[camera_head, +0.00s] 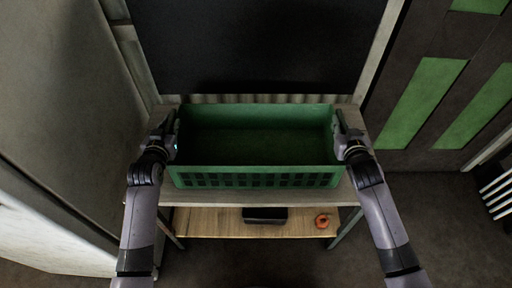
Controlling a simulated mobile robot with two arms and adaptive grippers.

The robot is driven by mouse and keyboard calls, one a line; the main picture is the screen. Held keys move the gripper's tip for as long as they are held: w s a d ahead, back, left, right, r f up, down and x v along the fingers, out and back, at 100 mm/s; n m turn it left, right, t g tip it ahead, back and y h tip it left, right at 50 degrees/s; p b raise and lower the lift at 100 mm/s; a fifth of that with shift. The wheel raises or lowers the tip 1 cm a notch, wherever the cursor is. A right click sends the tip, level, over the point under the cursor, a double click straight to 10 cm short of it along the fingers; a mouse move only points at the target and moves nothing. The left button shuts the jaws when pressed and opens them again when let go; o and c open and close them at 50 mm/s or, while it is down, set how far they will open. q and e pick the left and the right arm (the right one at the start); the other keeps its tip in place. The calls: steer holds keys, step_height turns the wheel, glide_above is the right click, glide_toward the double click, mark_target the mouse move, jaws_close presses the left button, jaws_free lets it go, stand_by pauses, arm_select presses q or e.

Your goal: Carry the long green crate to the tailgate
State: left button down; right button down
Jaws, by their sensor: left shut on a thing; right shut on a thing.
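The long green crate (255,169) is in the middle of the head view, over a pale bench top (262,190). It looks level and empty, with slots along its near wall. I cannot tell whether its base touches the bench. My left gripper (174,132) is shut on the crate's left end wall. My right gripper (338,130) is shut on the crate's right end wall. The fingertips are partly hidden against the walls. I cannot make out a tailgate for certain.
A lower wooden shelf (212,222) holds a dark box (265,215) and a small orange-red ring-shaped thing (322,220). A dark panel (255,45) stands behind the bench. A pale wall-like body is at left. Green-striped dark panels (425,95) and a white slatted thing (496,190) are at right.

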stand_by(0.5)
